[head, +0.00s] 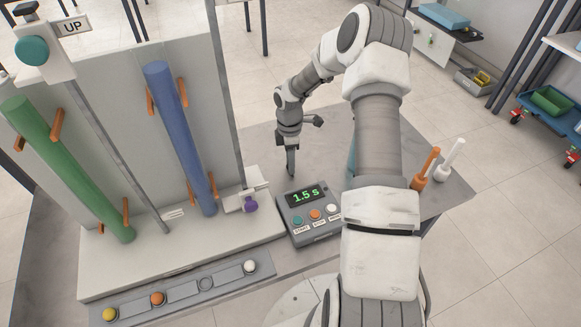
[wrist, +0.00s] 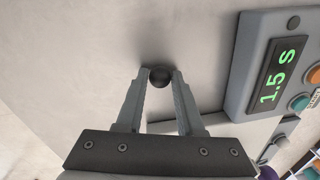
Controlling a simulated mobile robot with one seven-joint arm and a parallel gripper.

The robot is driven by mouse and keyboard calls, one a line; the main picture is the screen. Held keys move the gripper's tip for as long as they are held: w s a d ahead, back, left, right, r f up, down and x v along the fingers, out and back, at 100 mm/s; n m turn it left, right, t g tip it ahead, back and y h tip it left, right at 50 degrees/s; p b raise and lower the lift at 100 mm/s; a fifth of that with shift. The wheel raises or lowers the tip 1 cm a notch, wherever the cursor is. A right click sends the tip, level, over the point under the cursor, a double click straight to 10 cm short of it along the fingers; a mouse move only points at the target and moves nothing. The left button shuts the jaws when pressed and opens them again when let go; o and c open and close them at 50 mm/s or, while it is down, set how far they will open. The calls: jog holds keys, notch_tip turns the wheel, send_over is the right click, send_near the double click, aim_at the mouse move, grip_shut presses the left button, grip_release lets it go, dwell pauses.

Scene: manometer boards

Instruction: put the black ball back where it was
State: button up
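The small black ball (wrist: 159,77) shows in the wrist view between my two fingertips, with a finger against each side of it. My gripper (head: 291,174) points down, low over the grey table left of the arm, just behind the timer box; the ball cannot be made out in the head view. The grey ball rack (head: 182,290) lies at the front left. It holds a yellow ball (head: 110,314), an orange ball (head: 157,299) and a white ball (head: 250,266). An empty round seat (head: 207,284) lies between the orange and white balls.
The timer box (head: 309,211) reads 1.5 s, close to my gripper. The board with a green tube (head: 65,165) and a blue tube (head: 180,140) stands at left behind the rack. An orange and a white peg (head: 452,158) stand at the table's right.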

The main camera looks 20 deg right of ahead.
grip_shut()
